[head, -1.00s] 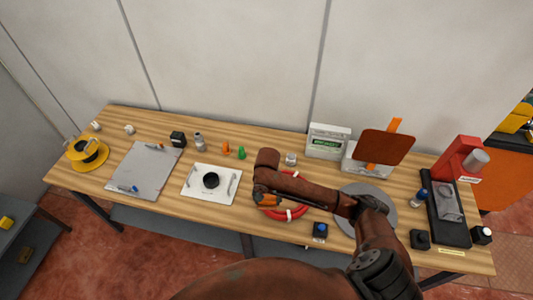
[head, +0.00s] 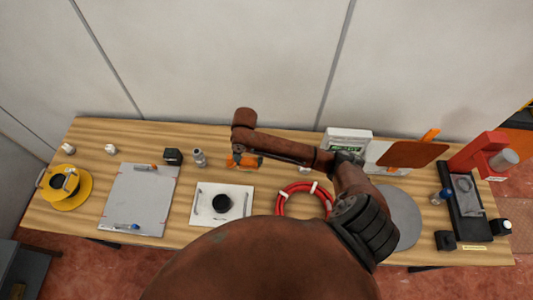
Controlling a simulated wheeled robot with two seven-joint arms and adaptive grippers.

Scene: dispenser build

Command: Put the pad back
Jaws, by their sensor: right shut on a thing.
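My right arm comes up from the bottom and bends left across the bench. My right gripper (head: 243,160) points down past the wrist, above the bench behind the white plate. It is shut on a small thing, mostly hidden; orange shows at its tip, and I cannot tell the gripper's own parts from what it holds. I cannot tell for sure which thing is the pad. A white square plate (head: 238,192) with a black round piece (head: 222,203) and handles lies in front of the gripper. A brown-red board (head: 408,154) with an orange bar stands at the right. My left gripper is not in view.
A red coil (head: 283,200) and a grey disc (head: 405,215) lie right of the plate. A white box (head: 347,136) stands behind. A grey board (head: 135,205) and a yellow reel (head: 80,190) lie left. A red-and-black device (head: 465,215) stands at the far right.

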